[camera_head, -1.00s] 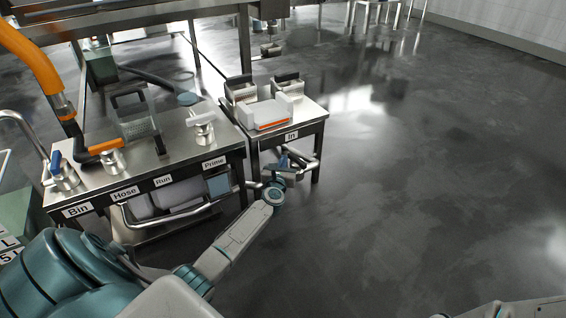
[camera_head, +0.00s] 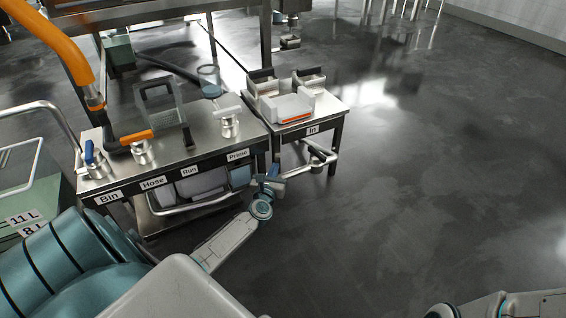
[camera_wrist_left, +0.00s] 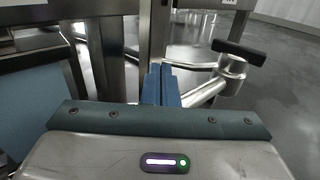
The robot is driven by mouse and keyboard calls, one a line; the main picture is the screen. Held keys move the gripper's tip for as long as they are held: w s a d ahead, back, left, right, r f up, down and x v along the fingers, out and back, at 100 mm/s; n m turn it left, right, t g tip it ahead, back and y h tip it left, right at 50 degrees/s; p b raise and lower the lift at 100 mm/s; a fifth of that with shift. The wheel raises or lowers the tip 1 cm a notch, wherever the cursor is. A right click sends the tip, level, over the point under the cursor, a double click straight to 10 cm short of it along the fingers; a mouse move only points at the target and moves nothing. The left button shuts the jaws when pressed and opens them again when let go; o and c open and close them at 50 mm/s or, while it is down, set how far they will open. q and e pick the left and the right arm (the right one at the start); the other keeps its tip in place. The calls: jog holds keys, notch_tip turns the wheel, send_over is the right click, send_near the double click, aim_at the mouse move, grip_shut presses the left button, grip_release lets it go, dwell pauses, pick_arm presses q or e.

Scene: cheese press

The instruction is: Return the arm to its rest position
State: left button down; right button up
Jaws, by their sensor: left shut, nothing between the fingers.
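My left arm comes in from the lower left in the head view. My left gripper (camera_head: 271,172) is in front of the gap between the machine cart and the small "In" table, near a bent metal pipe with a dark handle (camera_head: 318,153). In the left wrist view the blue fingers (camera_wrist_left: 161,84) are shut together with nothing between them. The pipe's dark handle also shows there (camera_wrist_left: 238,50), to the right of the fingers and apart from them. A part of my right arm shows at the bottom right of the head view; its gripper is out of view.
The machine cart (camera_head: 217,124) has labels Bin, Hose, Run and Prime. The small table (camera_head: 335,107) holds metal boxes and a white block with an orange strip (camera_head: 292,108). A green bin (camera_head: 30,205) stands at the left. The floor at the right is clear.

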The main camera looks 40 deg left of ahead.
pick_arm(q)
jog(key=shift+s+a, duration=0.1)
jog(key=shift+s, duration=0.25)
dwell(0.3)
